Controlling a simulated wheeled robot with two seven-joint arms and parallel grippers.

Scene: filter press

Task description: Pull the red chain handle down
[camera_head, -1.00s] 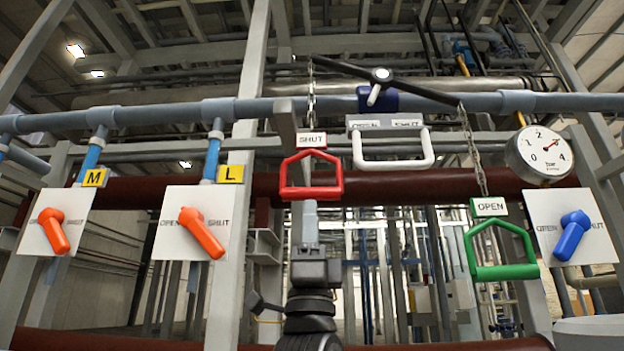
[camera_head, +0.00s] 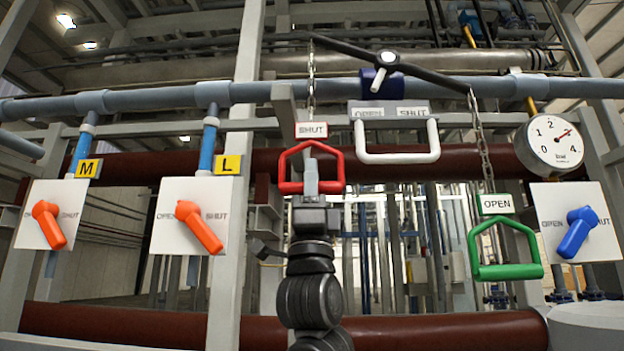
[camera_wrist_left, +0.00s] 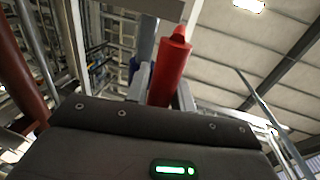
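The red chain handle (camera_head: 282,176) hangs on a chain under a SHUT label (camera_head: 311,130), from the left end of a black lever (camera_head: 345,52) tilted down to the right. My left gripper (camera_head: 311,178) points up from below, its fingers at the handle's bottom bar and hiding the bar's middle. In the left wrist view the red bar (camera_wrist_left: 172,70) runs between the grey fingers (camera_wrist_left: 162,92). The fingers stand apart with the bar between them; I cannot tell whether they press on it. My right gripper is not in view.
A green handle (camera_head: 508,271) marked OPEN hangs lower at right. A white fixed handle (camera_head: 398,157) is just right of the red one. Orange valve levers (camera_head: 199,227) are at left, a blue one (camera_head: 577,232) and a gauge (camera_head: 551,140) at right. A dark red pipe (camera_head: 440,166) runs behind.

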